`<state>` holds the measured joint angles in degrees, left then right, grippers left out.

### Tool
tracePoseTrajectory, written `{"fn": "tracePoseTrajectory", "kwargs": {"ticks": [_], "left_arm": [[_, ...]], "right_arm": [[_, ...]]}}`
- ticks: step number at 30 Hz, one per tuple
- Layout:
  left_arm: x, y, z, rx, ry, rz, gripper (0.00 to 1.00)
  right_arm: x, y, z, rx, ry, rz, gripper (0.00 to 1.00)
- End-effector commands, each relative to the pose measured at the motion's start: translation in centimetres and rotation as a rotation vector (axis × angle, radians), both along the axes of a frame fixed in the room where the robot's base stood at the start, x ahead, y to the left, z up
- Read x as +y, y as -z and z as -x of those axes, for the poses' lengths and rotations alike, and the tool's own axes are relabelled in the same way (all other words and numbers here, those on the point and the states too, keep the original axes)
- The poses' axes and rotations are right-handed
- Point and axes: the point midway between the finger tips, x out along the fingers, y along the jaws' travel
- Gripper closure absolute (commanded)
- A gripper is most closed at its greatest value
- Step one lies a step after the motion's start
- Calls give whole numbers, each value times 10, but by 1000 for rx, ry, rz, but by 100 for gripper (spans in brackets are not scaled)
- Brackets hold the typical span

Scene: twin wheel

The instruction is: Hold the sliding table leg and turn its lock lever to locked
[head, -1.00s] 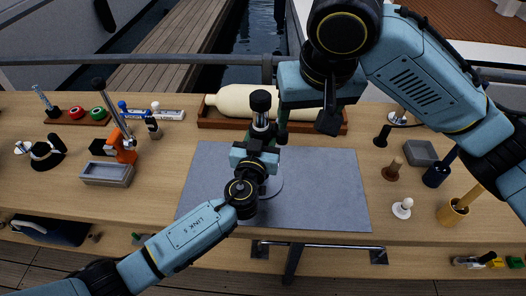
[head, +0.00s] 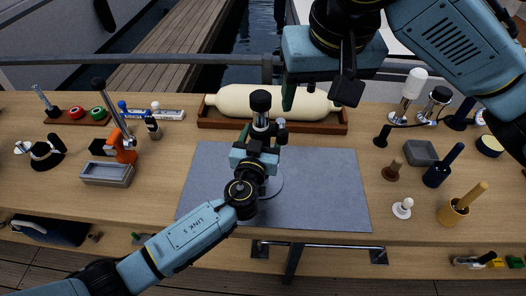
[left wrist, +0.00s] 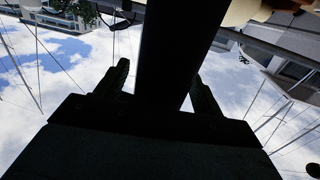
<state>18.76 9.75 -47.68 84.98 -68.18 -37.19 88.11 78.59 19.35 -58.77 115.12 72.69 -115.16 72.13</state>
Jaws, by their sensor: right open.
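The sliding table leg (head: 261,118) stands upright on a round base on the grey mat, with a black cap on top. A small grey knob on its right side (head: 281,123) looks like the lock lever; its setting cannot be told. My left gripper (head: 258,150) is at the leg, below the cap. In the left wrist view, a dark post (left wrist: 166,60) runs between the left gripper's two fingers (left wrist: 160,85); firm contact cannot be told. My right gripper (head: 318,95) is open and empty, above and right of the leg, its fingers pointing down.
A cream cylinder (head: 240,98) lies in a wooden tray (head: 220,124) behind the leg. Tools and a grey bin (head: 106,174) stand at left. Several handled items and another small bin (head: 421,152) stand at right. The mat (head: 325,190) is clear right of the leg.

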Motion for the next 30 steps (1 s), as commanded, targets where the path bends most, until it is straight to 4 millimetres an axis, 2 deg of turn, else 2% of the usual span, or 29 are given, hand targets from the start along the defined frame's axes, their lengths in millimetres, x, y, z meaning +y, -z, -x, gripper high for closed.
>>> {"fn": "tracePoseTrajectory", "kwargs": {"ticks": [7,11,24,30], "left_arm": [[0,-1,2,-2,0,1,32],[2,0,14,0,0,4,32],[14,0,96,1,0,2,32],[17,-1,115,-1,0,1,32]], "right_arm": [[0,0,0,0,0,0,36],[0,0,0,0,0,0,36],[0,0,0,0,0,0,36],[0,0,0,0,0,0,36]]}}
